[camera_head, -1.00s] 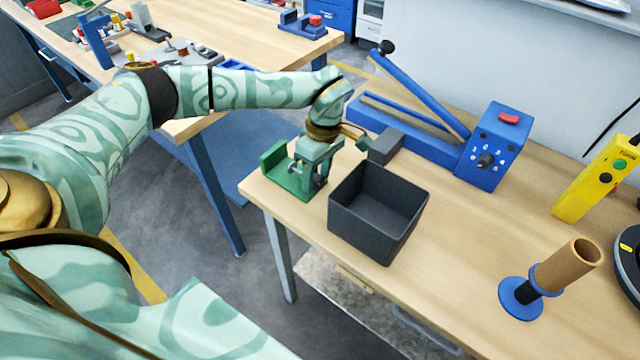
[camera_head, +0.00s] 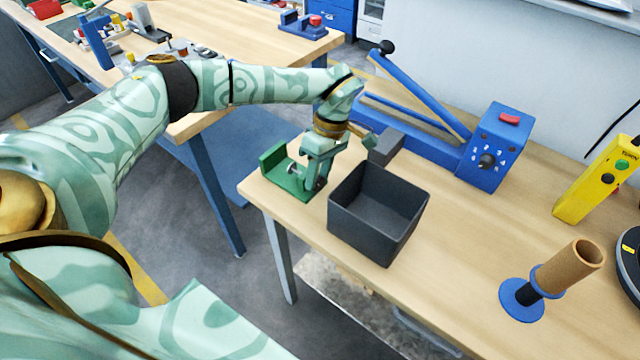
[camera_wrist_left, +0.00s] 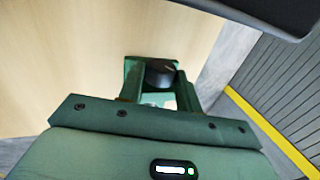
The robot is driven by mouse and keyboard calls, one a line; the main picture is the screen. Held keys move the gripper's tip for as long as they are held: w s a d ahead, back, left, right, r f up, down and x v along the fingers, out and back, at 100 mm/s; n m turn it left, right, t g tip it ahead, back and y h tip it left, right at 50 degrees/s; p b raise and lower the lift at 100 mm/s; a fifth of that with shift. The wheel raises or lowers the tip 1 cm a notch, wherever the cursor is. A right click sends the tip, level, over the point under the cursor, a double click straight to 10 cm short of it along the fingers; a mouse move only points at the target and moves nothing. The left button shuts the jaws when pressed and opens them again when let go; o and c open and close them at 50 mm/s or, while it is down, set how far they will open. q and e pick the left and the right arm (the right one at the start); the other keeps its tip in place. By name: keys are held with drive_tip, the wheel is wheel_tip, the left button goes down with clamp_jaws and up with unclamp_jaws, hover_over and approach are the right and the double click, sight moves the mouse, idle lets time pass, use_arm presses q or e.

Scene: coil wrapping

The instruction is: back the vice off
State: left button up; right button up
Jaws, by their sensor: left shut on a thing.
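The green vice (camera_head: 272,158) stands at the near left corner of the wooden bench, with an upright green plate on its left. My left gripper (camera_head: 318,178) points down at the vice's right side and is shut on part of it. In the left wrist view my gripper (camera_wrist_left: 160,98) has a dark rounded part (camera_wrist_left: 160,72) of the vice at its fingertips, with green around it. The fingers hide much of the held part. My right gripper is not in view.
A dark open bin (camera_head: 376,212) stands close to the right of the vice. A blue lever device (camera_head: 492,150) with a grey block (camera_head: 386,147) is behind it. A brown coil tube (camera_head: 568,268) stands on a blue flange at the right. The bench middle is clear.

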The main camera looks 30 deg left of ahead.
use_arm(q)
drive_tip(key=t+p, duration=0.1)
drive_tip(key=r+t+p, duration=0.1)
drive_tip(key=p, duration=0.1)
drive_tip(key=shift+s+r, duration=0.1)
drive_tip(key=shift+s, duration=0.3)
drive_tip(key=shift+a+f+t+p, duration=0.1)
drive_tip(key=shift+f+t+p, duration=0.1)
drive_tip(key=shift+t+p, duration=0.3)
drive_tip(key=shift+f, duration=0.25)
drive_tip(key=t+p, duration=0.1)
drive_tip(key=s+t+p, duration=0.1)
drive_tip(key=shift+r+t+h, duration=0.2)
drive_tip(key=shift+t+h, duration=0.1)
drive_tip(key=shift+t, duration=0.1)
drive_tip(key=shift+w+f+t, duration=0.15)
drive_tip(key=shift+f+t, duration=0.1)
drive_tip(key=shift+t, duration=0.35)
drive_tip(key=o, duration=0.6)
drive_tip(key=shift+c, duration=0.2)
